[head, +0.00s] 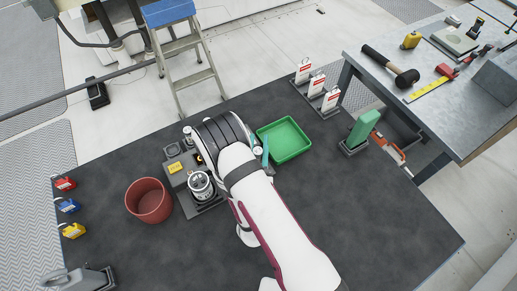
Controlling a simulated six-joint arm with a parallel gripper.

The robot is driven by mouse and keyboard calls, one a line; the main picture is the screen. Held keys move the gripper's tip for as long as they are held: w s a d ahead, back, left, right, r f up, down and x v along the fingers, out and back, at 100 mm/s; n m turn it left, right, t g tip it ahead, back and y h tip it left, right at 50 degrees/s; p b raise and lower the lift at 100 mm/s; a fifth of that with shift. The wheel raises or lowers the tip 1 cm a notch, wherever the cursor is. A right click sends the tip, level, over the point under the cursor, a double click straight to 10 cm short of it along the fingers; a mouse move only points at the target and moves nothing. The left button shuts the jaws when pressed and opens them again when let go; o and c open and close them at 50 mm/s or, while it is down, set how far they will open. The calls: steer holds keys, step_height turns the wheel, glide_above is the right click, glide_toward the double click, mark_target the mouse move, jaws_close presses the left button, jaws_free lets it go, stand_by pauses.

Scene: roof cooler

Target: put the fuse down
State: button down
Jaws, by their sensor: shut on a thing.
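The dark ringed end of my arm with my gripper (222,136) is over the middle of the dark table, above a grey block of fittings (183,178). The arm hides the fingertips. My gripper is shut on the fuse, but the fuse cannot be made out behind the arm. A silver round part with a dark base (201,185) stands on the block, left of my arm. A teal strip (265,152) shows just right of the arm's end; what it belongs to is unclear.
A green tray (308,148) lies right of my arm, empty. A red-brown bin (149,203) stands left. Several padlocks (68,207) lie at the left edge. Tagged white holders (317,84) and a green block (363,128) stand right. The front right of the table (390,230) is clear.

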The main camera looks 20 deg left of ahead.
step_height(320, 180, up, 7)
steer(key=w+d+n+g+y, duration=0.1)
steer(key=w+d+n+y, duration=0.15)
steer(key=w+d, duration=0.6)
steer(key=s+d+n+g+y, duration=0.2)
steer(key=s+d+y, duration=0.15)
steer(key=d, duration=0.45)
steer(key=shift+y, duration=0.3)
steer(key=w+a+f, duration=0.1)
steer(key=a, duration=0.2)
steer(key=w+a+f, duration=0.1)
steer(key=a+f, duration=0.1)
steer(key=a, duration=0.2)
steer(key=w+a+f, duration=0.1)
steer(key=a+f, duration=0.1)
steer(key=a, duration=0.1)
steer(key=shift+a+f, duration=0.15)
steer(key=shift+f, duration=0.1)
step_height(320, 180, down, 4)
steer(key=shift+a+f, duration=0.1)
steer(key=shift+a, duration=0.05)
steer(key=shift+f, duration=0.1)
steer(key=c, duration=0.6)
jaws_free()
